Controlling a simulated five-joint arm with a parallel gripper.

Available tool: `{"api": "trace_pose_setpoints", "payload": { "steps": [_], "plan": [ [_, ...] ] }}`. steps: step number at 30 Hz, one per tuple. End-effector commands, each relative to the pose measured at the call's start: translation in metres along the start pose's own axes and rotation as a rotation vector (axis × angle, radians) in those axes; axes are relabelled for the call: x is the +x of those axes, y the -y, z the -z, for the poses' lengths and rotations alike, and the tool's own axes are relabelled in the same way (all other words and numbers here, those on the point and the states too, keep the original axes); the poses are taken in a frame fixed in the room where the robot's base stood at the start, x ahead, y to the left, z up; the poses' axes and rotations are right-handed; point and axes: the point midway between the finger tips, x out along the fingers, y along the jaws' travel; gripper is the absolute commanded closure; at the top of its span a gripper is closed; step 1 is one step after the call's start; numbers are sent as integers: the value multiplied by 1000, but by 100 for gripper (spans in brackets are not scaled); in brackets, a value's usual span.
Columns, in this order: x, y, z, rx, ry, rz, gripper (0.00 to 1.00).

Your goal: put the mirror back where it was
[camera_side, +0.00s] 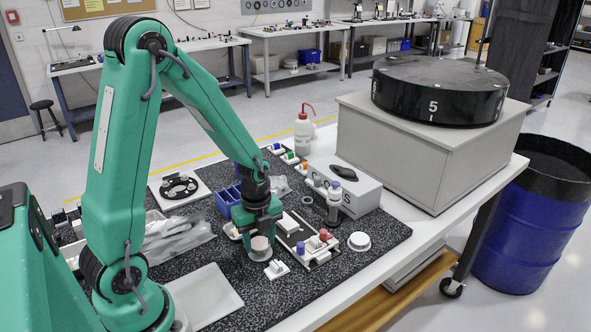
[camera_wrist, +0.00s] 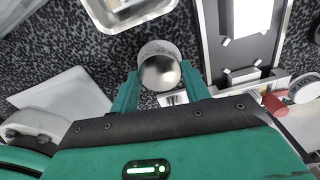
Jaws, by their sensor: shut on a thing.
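The mirror, a small round piece with a shiny domed top and pale rim, is between my gripper's fingers in the wrist view (camera_wrist: 160,72). In the side view it shows as a pale disc (camera_side: 261,243) at the end of my arm. My gripper (camera_side: 261,240) is shut on it; its two green fingers also show in the wrist view (camera_wrist: 160,88), one on each side. The flat fixture plate (camera_wrist: 240,52) with short pins lies to the right of the mirror. I cannot tell whether the mirror touches the mat.
A small white block (camera_side: 277,268) stands close in front of my gripper. Red (camera_side: 323,235) and blue knobs stand by the plate at right. A white cap (camera_side: 358,241), a vial (camera_side: 334,204) and a blue bin (camera_side: 228,200) are nearby.

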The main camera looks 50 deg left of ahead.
Motion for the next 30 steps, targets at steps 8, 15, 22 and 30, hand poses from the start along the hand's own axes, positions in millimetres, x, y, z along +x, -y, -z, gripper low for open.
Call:
{"api": "trace_pose_setpoints", "payload": {
  "steps": [8, 15, 22, 30],
  "plan": [
    [13, 0, 0, 0, 0, 1, 81],
    [14, 0, 0, 0, 0, 0, 81],
    [16, 0, 0, 0, 0, 0, 34],
    [16, 0, 0, 0, 0, 0, 32]
  ]
}}
